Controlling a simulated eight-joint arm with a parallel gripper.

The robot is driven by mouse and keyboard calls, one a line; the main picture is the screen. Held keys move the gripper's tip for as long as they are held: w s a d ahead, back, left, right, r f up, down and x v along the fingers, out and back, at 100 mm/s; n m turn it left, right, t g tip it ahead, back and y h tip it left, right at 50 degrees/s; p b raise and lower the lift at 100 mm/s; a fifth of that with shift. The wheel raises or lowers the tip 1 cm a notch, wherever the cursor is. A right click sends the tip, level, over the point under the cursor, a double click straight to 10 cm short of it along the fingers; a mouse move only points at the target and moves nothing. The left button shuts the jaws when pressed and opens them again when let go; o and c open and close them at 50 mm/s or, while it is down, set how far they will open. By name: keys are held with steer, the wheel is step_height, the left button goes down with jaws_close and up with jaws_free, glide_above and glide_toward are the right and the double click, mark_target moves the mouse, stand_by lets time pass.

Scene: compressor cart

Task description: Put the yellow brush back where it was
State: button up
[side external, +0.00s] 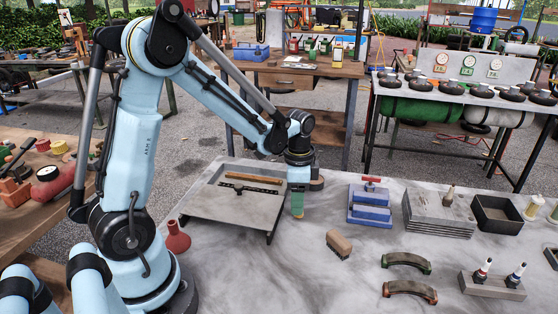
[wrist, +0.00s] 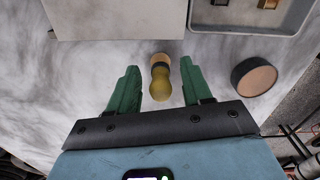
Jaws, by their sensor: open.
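The yellow brush (wrist: 163,86) shows in the wrist view, with a rounded yellow handle, a dark band and a tan end towards the top of the picture. My gripper (wrist: 159,67) has its two green fingers spread, one on each side of the brush, with a visible gap on both sides. I cannot tell how far below the fingertips the brush is. In the side external view my gripper (side external: 297,207) points down over the marbled table, beside the right end of a grey plate. I cannot make out the brush there; the gripper seems to hide it.
A dark round block with a tan top (wrist: 254,77) stands right of the fingers. A grey tray (wrist: 285,31) holds small items. The grey plate (side external: 210,204), wooden-backed brush (side external: 339,244), blue vise (side external: 370,207) and red funnel (side external: 177,238) are nearby. Table front centre is clear.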

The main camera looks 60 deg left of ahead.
step_height(320, 180, up, 11)
steer(key=shift+s+d+r, duration=0.15)
steer(key=shift+s+d, duration=0.05)
steer(key=s+d+n+t, duration=0.6)
steer(key=s+d+t, duration=0.1)
steer(key=shift+d+n, duration=0.35)
steer(key=shift+n, duration=0.05)
steer(key=shift+o, duration=0.3)
stand_by(0.6)
